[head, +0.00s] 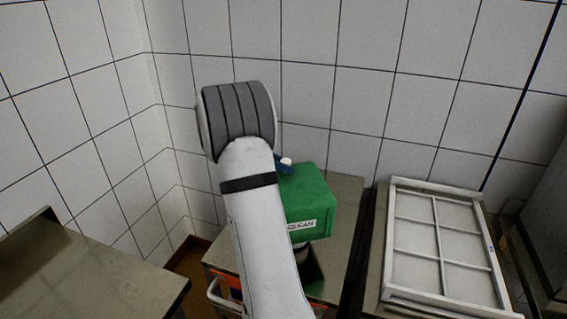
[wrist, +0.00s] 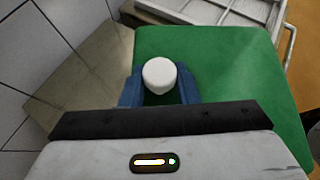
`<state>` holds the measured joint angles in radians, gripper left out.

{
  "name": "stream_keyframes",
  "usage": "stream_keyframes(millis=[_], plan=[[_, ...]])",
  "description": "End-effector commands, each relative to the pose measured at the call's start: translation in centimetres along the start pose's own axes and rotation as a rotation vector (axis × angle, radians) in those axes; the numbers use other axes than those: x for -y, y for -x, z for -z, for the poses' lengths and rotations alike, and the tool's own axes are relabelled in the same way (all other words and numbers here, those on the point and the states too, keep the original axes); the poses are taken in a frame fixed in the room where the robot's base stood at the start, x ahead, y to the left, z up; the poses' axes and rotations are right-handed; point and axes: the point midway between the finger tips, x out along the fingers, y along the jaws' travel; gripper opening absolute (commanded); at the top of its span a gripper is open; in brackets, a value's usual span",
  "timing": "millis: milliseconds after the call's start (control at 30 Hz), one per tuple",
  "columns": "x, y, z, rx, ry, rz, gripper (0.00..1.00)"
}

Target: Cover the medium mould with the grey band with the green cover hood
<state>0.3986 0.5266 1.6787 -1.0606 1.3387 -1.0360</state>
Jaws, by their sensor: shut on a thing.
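The green cover hood (head: 308,205) is a box-like hood with a white "CLEAN" label on its front. It also fills much of the wrist view (wrist: 225,65). Its white knob (wrist: 159,73) sits between the blue fingers of my gripper (wrist: 159,88), which is shut on it. In the head view my gripper (head: 284,162) is mostly hidden behind my arm. A small part of a pale, dark-edged thing (head: 300,244) shows just below the hood's lower edge. I cannot tell whether it is the medium mould, and no grey band can be made out.
The hood is over a narrow grey-green worktop (head: 346,205) by the tiled wall. A white framed rack (head: 440,245) lies to the right across a dark gap. Another worktop (head: 75,270) is at the left. An orange crate (head: 228,290) shows low in front.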

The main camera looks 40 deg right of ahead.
Motion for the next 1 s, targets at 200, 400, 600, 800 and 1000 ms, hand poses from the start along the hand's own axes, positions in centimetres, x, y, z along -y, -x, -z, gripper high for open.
stream_keyframes(millis=[200,400,600,800,1000], plan=[[-0.1,-0.3,0.9,-0.002,0.014,0.004,0.0],[-0.1,-1.1,2.1,-0.001,0.014,0.003,0.0],[-0.3,-1.8,3.4,-0.002,0.013,0.002,0.0],[-0.3,-2.5,4.5,-0.002,0.014,0.002,0.0],[-0.4,-3.2,5.8,-0.001,0.013,0.002,0.0]])
